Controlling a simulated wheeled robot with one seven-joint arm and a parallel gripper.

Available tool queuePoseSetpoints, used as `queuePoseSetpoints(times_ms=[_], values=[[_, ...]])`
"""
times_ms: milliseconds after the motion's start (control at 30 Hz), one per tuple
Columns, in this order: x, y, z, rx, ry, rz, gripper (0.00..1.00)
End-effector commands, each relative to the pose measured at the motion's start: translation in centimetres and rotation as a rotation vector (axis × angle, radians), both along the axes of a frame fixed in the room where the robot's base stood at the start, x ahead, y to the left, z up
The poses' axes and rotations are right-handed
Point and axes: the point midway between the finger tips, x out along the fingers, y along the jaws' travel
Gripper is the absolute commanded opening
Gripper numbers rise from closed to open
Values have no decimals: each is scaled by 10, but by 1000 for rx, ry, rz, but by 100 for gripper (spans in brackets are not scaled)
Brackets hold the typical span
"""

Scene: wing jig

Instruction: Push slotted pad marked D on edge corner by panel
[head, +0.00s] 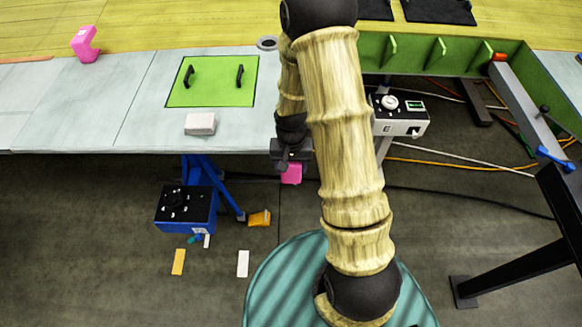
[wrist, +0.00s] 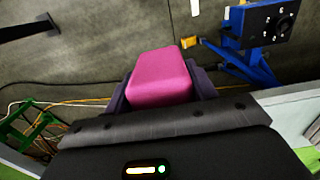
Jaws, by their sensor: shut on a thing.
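My gripper (head: 290,160) is shut on a pink pad (head: 291,174), which hangs just below the front edge of the pale grey wing skin (head: 90,105). In the wrist view the pink pad (wrist: 160,78) sits between the two dark jaws, its smooth rounded face showing. No slot or letter D is visible on it. A green panel (head: 212,85) with two black handles lies on the wing skin, up and left of my gripper. My arm hides the wing edge right of the gripper.
A whitish block (head: 200,123) lies near the front edge below the panel. Another pink piece (head: 85,44) stands at the back left. A blue stand (head: 190,207) is below left. A white box (head: 400,115) and an open green ribbed bay (head: 440,55) are right, with cables on the floor.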

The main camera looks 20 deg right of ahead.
Motion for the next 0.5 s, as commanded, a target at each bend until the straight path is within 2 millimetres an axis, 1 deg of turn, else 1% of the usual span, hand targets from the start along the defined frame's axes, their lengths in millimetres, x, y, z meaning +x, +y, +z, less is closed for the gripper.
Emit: queuePoseSetpoints(times_ms=[500], values=[[12, -4, -1, 0, 0, 0, 33]])
